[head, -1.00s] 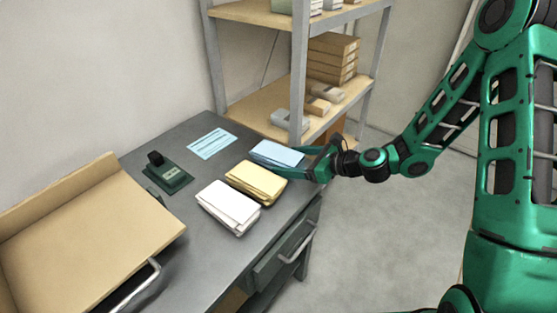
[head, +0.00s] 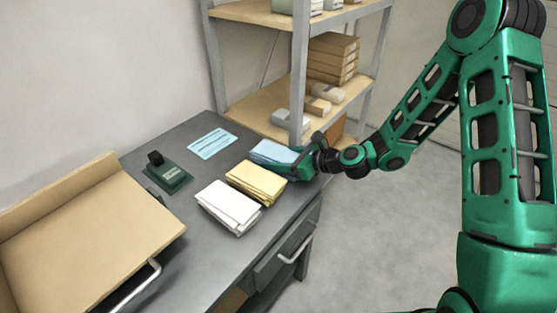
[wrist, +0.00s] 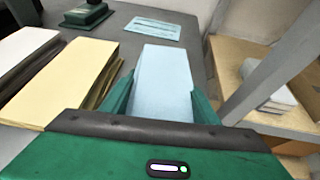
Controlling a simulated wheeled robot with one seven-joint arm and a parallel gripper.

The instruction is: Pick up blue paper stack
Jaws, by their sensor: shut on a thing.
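The blue paper stack (head: 273,152) lies at the back right of the grey desk, beside the yellow stack. In the wrist view the blue paper stack (wrist: 164,84) sits between the two green fingers of my gripper (wrist: 160,100). In the head view my gripper (head: 292,166) reaches in from the right and is shut on the stack's near end. I cannot see a gap between the stack and the desk.
A yellow paper stack (head: 256,183) and a white paper stack (head: 229,206) lie to the left. A dark green stamp-like device (head: 168,173) and a blue printed sheet (head: 212,143) lie behind. A shelf post (wrist: 270,78) stands close on the right.

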